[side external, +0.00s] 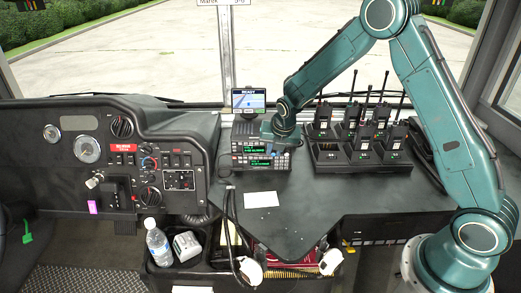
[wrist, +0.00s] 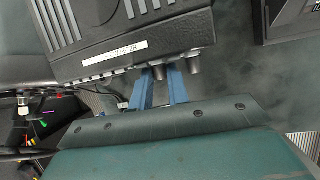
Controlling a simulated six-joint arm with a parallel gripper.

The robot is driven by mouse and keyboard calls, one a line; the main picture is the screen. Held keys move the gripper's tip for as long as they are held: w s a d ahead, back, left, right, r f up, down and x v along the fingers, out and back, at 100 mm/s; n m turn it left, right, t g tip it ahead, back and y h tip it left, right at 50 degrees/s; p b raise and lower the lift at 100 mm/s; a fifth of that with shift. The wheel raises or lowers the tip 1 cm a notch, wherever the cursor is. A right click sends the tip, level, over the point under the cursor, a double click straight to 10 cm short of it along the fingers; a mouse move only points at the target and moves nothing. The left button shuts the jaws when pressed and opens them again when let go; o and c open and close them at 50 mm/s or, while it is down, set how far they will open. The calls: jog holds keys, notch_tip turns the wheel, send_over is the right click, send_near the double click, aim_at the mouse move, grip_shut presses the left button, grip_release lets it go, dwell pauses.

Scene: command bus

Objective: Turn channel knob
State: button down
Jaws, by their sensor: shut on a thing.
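The radio (side external: 250,148) is a dark stacked unit with green lit displays, on the black console below a small screen. In the side external view my gripper's body hides the radio's right part and the held knob. Knob markings are too small to read.
A screen reading READY (side external: 249,101) stands behind the radio. Several handheld radios with antennas stand in chargers (side external: 345,155) to the right. A white card (side external: 261,199) lies in front on the console. Dashboard gauges and switches (side external: 130,155) are to the left.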

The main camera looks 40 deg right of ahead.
jog(key=shift+s+d+f+m+t+y, duration=0.1)
jog(key=shift+s+d+m+t+y, duration=0.1)
jog(key=shift+t+y, duration=0.4)
jog(key=shift+s+d+f+m+t+y, duration=0.1)
jog(key=shift+m+t+y, duration=0.1)
jog(key=shift+t+y, duration=0.35)
jog(key=c, duration=1.6)
grip_release()
jog(key=shift+r, duration=0.25)
jog(key=shift+v, duration=6.75)
jog(key=shift+s+f, duration=0.1)
